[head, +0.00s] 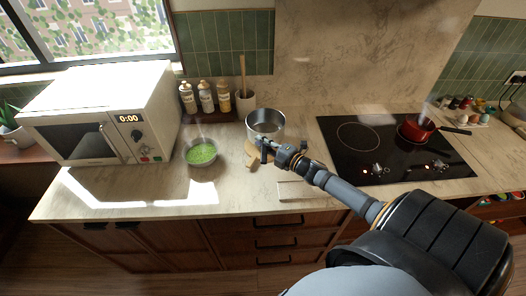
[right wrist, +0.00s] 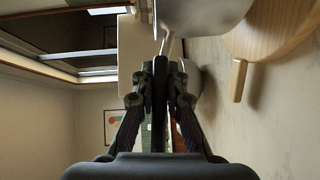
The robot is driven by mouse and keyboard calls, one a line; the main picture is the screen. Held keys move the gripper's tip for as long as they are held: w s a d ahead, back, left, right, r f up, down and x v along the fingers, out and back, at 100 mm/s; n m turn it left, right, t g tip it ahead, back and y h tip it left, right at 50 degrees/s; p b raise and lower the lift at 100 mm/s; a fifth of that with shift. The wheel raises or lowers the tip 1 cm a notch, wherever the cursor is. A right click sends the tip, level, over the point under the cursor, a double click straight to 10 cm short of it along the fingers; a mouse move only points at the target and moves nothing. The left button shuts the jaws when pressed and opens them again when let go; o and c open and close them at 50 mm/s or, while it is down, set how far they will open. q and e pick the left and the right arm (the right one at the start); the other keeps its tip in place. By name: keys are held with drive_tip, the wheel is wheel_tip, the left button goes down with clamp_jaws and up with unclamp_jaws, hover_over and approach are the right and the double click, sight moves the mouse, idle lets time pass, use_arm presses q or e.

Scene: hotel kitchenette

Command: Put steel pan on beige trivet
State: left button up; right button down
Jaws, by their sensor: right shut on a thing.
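The steel pan (head: 266,131) is a round silver pan at the middle of the counter in the head view. My right gripper (head: 267,147) is shut on its handle, on the near side of the pan. In the right wrist view the gripper (right wrist: 168,68) closes on the thin metal handle, with the pan's side (right wrist: 205,14) beyond it. The pan looks upright; its height above the counter is hard to tell. A flat, pale beige square, seemingly the beige trivet (head: 296,191), lies near the counter's front edge, bare and partly beside my forearm. My left gripper is out of view.
A round wooden board with a handle (head: 251,158) lies at the pan; it also shows in the right wrist view (right wrist: 275,30). A pot of green food (head: 202,154) and a microwave (head: 100,115) stand left. The black cooktop (head: 340,155) with a red pan (head: 416,130) is right.

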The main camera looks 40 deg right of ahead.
wheel_tip(320, 180, down, 2)
drive_tip(key=shift+f, duration=0.25)
drive_tip(key=shift+f, duration=0.1)
drive_tip(key=c, duration=1.8)
unclamp_jaws()
drive_tip(key=shift+f, duration=0.15)
drive_tip(key=o, duration=0.4)
